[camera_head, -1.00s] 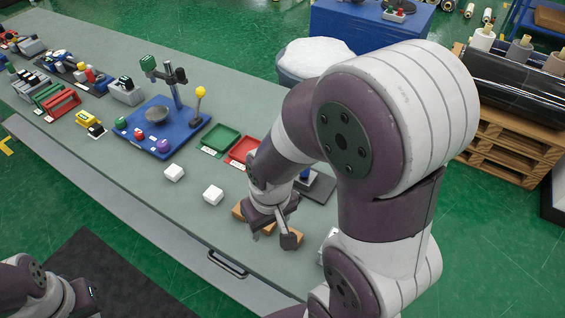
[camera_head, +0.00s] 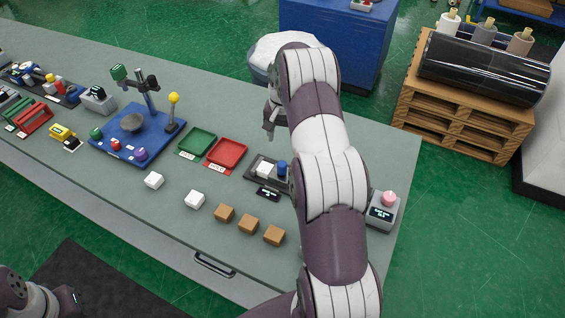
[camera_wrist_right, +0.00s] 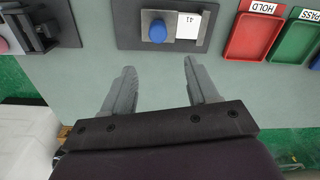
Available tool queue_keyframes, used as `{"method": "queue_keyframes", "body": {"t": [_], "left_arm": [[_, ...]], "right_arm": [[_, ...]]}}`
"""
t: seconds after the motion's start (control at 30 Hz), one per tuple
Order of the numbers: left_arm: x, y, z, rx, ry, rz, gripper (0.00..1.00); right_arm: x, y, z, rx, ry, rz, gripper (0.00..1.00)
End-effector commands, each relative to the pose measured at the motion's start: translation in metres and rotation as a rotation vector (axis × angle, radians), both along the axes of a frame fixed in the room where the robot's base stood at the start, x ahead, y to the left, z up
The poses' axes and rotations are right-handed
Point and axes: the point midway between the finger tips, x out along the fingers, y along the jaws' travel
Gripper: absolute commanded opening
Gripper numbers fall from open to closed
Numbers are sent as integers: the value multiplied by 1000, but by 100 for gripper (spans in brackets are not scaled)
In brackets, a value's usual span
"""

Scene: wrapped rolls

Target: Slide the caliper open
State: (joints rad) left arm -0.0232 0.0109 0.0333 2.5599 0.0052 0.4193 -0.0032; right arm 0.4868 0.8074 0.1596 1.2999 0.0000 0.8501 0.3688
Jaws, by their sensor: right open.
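A dark grey fixture (camera_head: 258,170) with a white block and a blue knob (camera_head: 282,168) lies on the grey bench, with a small black display in front of it; it looks like the caliper, but I cannot be sure. In the right wrist view the blue knob (camera_wrist_right: 158,32) and a white piece marked 41 (camera_wrist_right: 188,26) show just ahead of the fingertips. My right gripper (camera_wrist_right: 158,66) is open and empty, on the fixture's far side. It also shows partly in the head view (camera_head: 268,130). My left gripper (camera_head: 74,298) is at the lower left, its fingers unclear.
Green (camera_head: 197,142) and red (camera_head: 227,153) trays sit left of the fixture. A grey box with a pink knob (camera_head: 388,198) is to its right. Three brown blocks (camera_head: 248,224) and two white cubes (camera_head: 194,199) stand in front. A blue stand (camera_head: 128,137) is farther left.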

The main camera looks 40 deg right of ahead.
Motion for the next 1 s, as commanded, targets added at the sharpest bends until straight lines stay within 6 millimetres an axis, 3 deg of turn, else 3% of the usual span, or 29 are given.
{"method": "queue_keyframes", "body": {"t": [0.17, 0.4, 0.6, 0.8, 1.0], "left_arm": [[0, 0, 9, 0, 0, 0, 0], [0, 0, 33, 0, 0, 0, 0], [0, 0, 43, 0, 0, 0, 0], [0, 0, 45, 0, 0, 0, 0], [0, 0, 45, 0, 0, 0, 0]], "right_arm": [[-6, 4, -16, 15, 28, -45, 59], [-7, 5, -74, 15, 28, -42, 59], [-6, 4, -111, 13, 25, -41, 59], [-5, 4, -126, 12, 23, -41, 59], [-5, 4, -127, 12, 22, -40, 59]]}}
